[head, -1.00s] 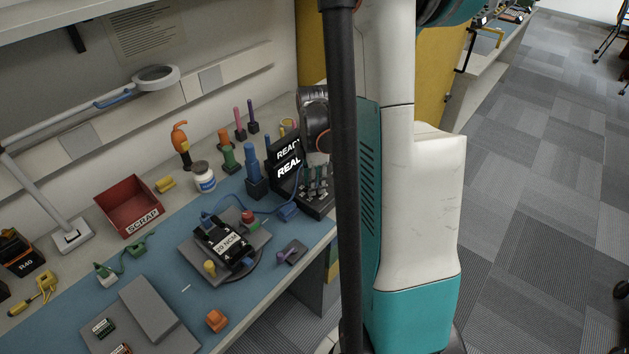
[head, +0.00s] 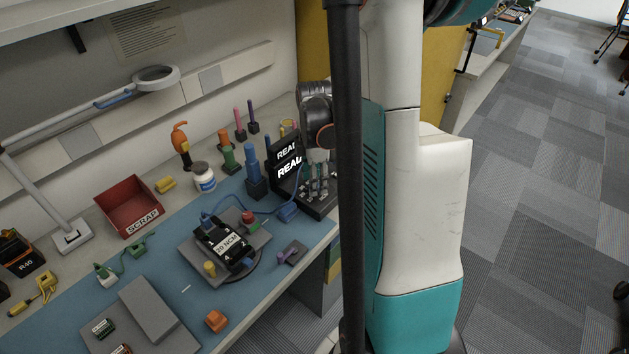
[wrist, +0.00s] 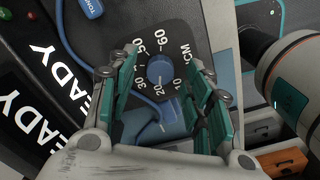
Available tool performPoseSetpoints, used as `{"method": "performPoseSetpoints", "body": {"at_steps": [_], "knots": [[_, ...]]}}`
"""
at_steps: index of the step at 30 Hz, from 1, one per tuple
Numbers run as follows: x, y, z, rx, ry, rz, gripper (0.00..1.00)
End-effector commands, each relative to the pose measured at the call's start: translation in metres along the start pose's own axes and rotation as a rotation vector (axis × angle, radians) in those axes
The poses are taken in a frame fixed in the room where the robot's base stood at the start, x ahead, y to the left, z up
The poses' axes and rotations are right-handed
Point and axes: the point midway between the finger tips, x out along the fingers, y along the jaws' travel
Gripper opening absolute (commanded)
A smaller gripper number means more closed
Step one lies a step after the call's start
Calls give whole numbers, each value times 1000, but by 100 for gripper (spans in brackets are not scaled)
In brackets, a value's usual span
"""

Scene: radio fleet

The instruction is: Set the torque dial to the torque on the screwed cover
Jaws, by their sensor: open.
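The torque dial (wrist: 160,68) is a round blue knob on a black plate with white numbers from 10 to 60 and NCM, in the wrist view. I cannot clearly read its pointer. My gripper (wrist: 163,62) is open, its green-padded fingers on either side of the dial; I cannot tell whether they touch it. In the head view my gripper (head: 317,168) is over the controller at the bench's far end, partly hidden by a black post. The black screwed cover (head: 211,236) sits in a grey fixture, its white label (head: 228,243) reading about 20 NCM.
Two black screens (head: 287,165) showing READY stand beside the dial. A blue cable runs near them. Blue, green and orange drivers (head: 252,175) stand to their left. A red SCRAP bin (head: 130,210) is further left. Orange-fronted drawers (wrist: 280,162) show low in the wrist view.

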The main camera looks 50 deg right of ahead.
Motion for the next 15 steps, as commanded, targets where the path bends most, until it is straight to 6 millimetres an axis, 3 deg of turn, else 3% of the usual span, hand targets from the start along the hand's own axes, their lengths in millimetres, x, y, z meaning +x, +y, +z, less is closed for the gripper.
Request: {"method": "performPoseSetpoints", "body": {"at_steps": [15], "knots": [[-92,0,0,0,0,0,46]]}}
